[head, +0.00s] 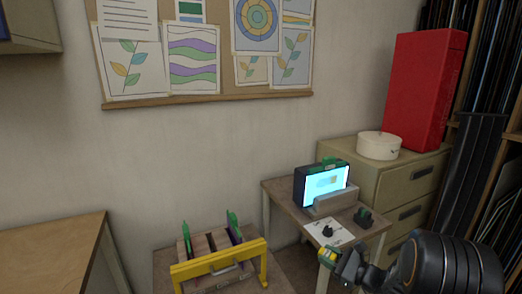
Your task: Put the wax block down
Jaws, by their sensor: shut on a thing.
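My gripper (344,262) is at the lower right, in front of the small side table (283,196). It is shut on a small yellow and green piece at its tip, which I take to be the wax block (327,256). The block is held near the front edge of the table, by a white sheet (322,226) with a small dark thing on it. I cannot tell the height of the block above any surface. The fingertips are small and partly hidden.
A lit screen (326,182) stands on the side table behind a grey block (334,200), with a dark green holder (364,217) at right. A yellow-framed rack (219,262) stands to the left. A drawer cabinet (405,187) bears a round white box (379,145) and a red box (424,90).

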